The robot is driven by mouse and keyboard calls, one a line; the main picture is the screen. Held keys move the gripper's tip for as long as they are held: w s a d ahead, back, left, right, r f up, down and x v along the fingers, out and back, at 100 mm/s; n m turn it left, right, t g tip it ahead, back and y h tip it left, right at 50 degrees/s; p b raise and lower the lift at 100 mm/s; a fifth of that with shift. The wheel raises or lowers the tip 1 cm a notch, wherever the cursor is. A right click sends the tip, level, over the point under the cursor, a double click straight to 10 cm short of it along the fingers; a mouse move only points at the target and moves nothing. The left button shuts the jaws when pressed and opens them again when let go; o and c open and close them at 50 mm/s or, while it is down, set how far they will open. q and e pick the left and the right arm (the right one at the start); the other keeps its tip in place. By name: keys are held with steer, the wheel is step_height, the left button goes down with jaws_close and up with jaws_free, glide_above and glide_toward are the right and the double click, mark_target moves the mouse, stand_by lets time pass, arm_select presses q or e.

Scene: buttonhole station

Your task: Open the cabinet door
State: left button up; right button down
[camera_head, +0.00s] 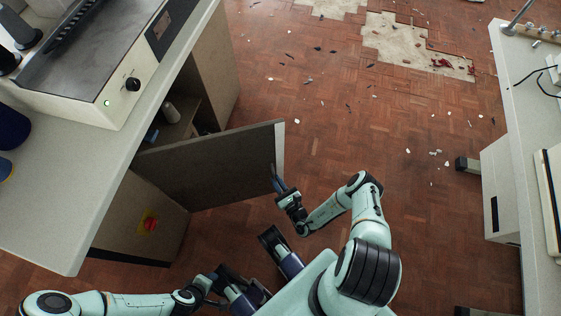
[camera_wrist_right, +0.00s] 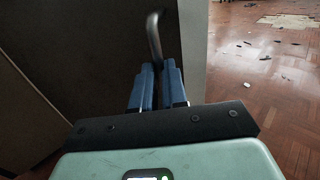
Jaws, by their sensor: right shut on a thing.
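The cabinet door (camera_head: 215,165) stands swung out from the cabinet (camera_head: 142,212) under the left counter, and the inside shows behind it. A dark bar handle (camera_head: 274,172) is near the door's free edge. My right gripper (camera_head: 279,186) is at that handle. In the right wrist view its blue fingers (camera_wrist_right: 157,85) are closed around the lower part of the handle (camera_wrist_right: 154,38), beside the door's pale edge. My left gripper (camera_head: 235,290) is low in the head view, away from the door; its fingers cannot be made out clearly.
The counter (camera_head: 60,215) carries a machine with a black knob (camera_head: 132,84). Small items (camera_head: 171,112) stand inside the cabinet. A red knob on a yellow plate (camera_head: 149,224) is on the cabinet front. Another counter (camera_head: 530,110) is at right. The parquet floor between has scattered debris but is largely open.

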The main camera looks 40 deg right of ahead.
arm_select(q)
steer(key=shift+s, duration=0.1)
arm_select(e)
steer(key=shift+a+y, duration=0.5)
steer(key=shift+a, duration=0.7)
arm_select(q)
steer(key=shift+a, duration=0.1)
arm_select(e)
steer(key=c, duration=1.2)
jaws_free()
steer(key=shift+o, duration=0.2)
arm_select(q)
steer(key=shift+s+d+r+g+p, duration=0.2)
steer(key=shift+s+d+r+p, duration=0.15)
steer(key=shift+s+r+p, duration=0.25)
steer(key=shift+s+d+r+g+p, duration=0.2)
steer(key=shift+s+d+r+p, duration=0.15)
steer(key=shift+s, duration=0.3)
arm_select(e)
steer(key=s+a, duration=0.1)
steer(key=s, duration=1.2)
steer(key=shift+s, duration=0.15)
